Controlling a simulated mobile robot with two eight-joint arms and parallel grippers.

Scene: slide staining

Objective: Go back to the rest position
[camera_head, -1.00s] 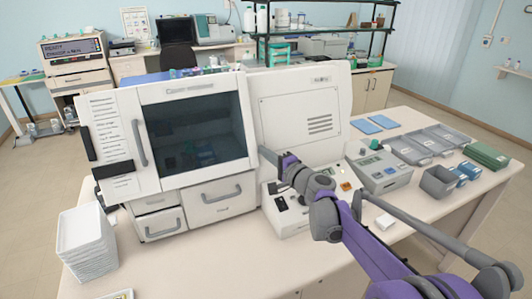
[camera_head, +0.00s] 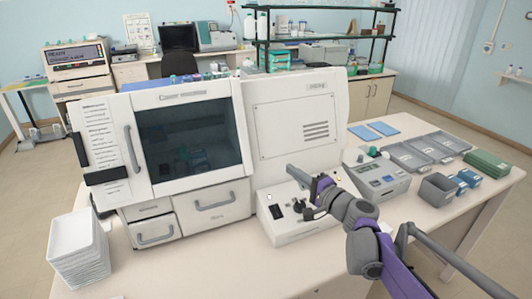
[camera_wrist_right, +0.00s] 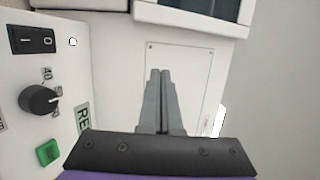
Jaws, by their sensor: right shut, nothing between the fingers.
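My right gripper (camera_head: 290,169) is in front of the white staining machine (camera_head: 262,198), above its low front control box. Its grey fingers point left in the head view and are together with nothing between them. In the right wrist view the shut fingers (camera_wrist_right: 158,74) stand in front of a pale machine panel and look clear of the controls. My right arm (camera_head: 365,225), purple and grey, comes in from the lower right. My left gripper is not in view.
The control box carries a black switch (camera_wrist_right: 32,40), a knob (camera_wrist_right: 39,99) and a green button (camera_wrist_right: 48,152). A white tray stack (camera_head: 78,250) stands at left. A grey device (camera_head: 378,178), grey trays (camera_head: 425,148) and a grey bin (camera_head: 438,188) are at right. The front table middle is clear.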

